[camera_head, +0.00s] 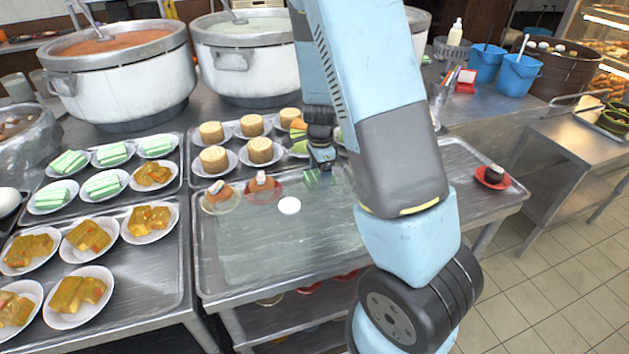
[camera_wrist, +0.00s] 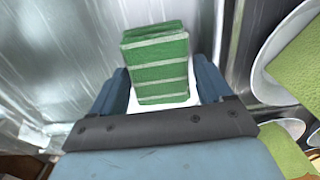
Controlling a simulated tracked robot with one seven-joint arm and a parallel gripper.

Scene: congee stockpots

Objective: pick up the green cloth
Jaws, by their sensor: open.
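The green cloth (camera_wrist: 160,50) is a folded, block-like stack with pale stripes in the wrist view. A white surface shows around its near end. My gripper (camera_wrist: 161,88) is open, with one blue finger on each side of the cloth's near part; I cannot tell whether either finger touches it.
Plates with round tan cakes (camera_head: 213,159) stand close behind and left. Two orange-brown items (camera_head: 219,195) and a white disc (camera_head: 289,205) are on the same tray. Large stockpots (camera_head: 125,85) stand at the back. The tray's front is clear.

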